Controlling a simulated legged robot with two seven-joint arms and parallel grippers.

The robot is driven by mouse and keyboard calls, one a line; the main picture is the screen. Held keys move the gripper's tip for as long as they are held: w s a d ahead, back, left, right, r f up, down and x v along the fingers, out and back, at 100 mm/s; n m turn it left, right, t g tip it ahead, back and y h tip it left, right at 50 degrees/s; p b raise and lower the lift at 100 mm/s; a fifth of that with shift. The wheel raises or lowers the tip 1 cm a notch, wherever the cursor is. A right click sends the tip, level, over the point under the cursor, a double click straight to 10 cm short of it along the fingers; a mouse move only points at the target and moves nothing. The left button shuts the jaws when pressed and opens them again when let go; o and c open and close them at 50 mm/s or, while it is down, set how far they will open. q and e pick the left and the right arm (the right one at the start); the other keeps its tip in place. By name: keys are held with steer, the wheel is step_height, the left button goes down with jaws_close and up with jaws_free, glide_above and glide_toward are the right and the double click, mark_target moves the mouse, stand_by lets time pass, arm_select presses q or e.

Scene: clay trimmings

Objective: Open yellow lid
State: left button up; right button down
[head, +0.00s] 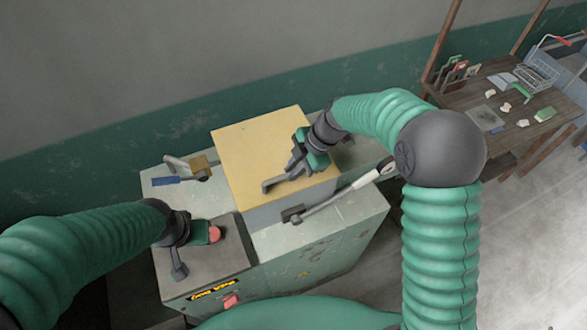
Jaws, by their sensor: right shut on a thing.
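The yellow lid (245,143) is a flat square panel on top of a grey box section of the green-grey machine. It appears to lie closed. My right gripper (276,184) is over the right front part of the lid, shut on part of it; the arm and gripper hide the exact contact point. My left gripper (180,268) is low at the left, over the machine's dark grey top plate (225,257), apart from the lid. Its fingers are too small and dark to tell open from shut.
A lever with a white handle (340,194) lies along the box's front right side. A blue-handled part (170,181) sits left of the lid. A red knob (214,234) is beside my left gripper. A wooden workbench (467,108) with tools stands at right; the wall is close behind.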

steer(key=shift+s+a, duration=0.15)
steer(key=shift+a, duration=0.05)
steer(key=shift+w+r, duration=0.25)
steer(key=shift+r, duration=0.25)
steer(key=shift+w+r, duration=0.1)
steer(key=shift+r, duration=0.5)
steer(key=w+a+r+p, duration=0.1)
steer(key=w+r+p, duration=0.3)
steer(key=r, duration=0.3)
steer(key=w+a+r+p, duration=0.1)
steer(key=w+r+p, duration=0.2)
steer(key=r, duration=0.4)
steer(key=shift+w+a+p, duration=0.35)
steer(key=shift+p, duration=0.05)
